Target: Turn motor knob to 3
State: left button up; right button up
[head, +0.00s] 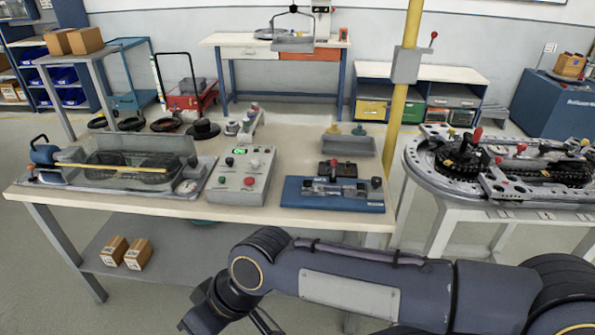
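A grey control box (241,178) stands on the work table, left of the middle. A small green-lit display (239,152) is at its top; its digits are too small to read surely. Below the display are a dark knob (229,161) and a pale knob (254,163); I cannot tell which is the motor knob or read any scale. A green button (223,180) and a red button (248,183) sit lower. My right arm crosses the bottom of the view from the right, below and in front of the table. Its gripper end is cut off by the bottom edge. My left gripper is not in view.
On the table (300,142), a clear-covered machine (125,165) stands left of the box and a blue fixture (333,193) right of it. A grey tray (347,145) lies behind. A yellow post (402,85) rises at the right edge. A ring track (500,165) stands further right.

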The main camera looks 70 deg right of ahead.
aim_at(255, 162)
jog(key=z, duration=1.85)
